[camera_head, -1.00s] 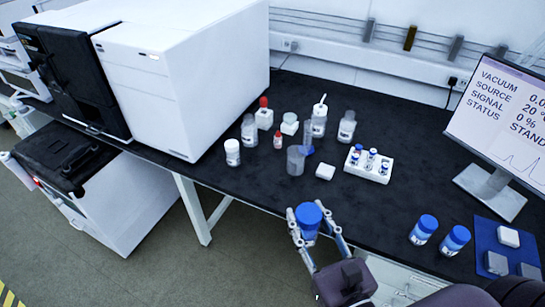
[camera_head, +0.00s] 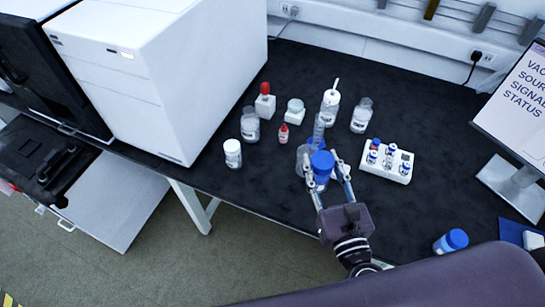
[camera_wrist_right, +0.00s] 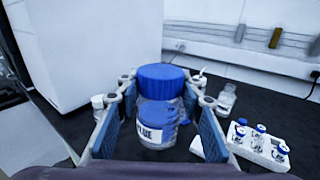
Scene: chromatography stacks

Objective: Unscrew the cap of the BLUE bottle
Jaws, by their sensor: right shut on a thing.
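The blue bottle is a clear bottle with a wide blue cap (camera_head: 322,162) and a white label reading "LUE" in the right wrist view (camera_wrist_right: 158,125). My right gripper (camera_head: 322,168) is shut on it, one finger on each side of the bottle. My left gripper is not in view.
A white vial rack (camera_head: 388,165) stands to the right of the gripper. Several bottles, including a white-capped one (camera_head: 233,153) and a red dropper bottle (camera_head: 284,133), stand to the left and behind. Another blue-capped bottle (camera_head: 451,241) is at the right front. The large white instrument (camera_head: 170,70) bounds the left.

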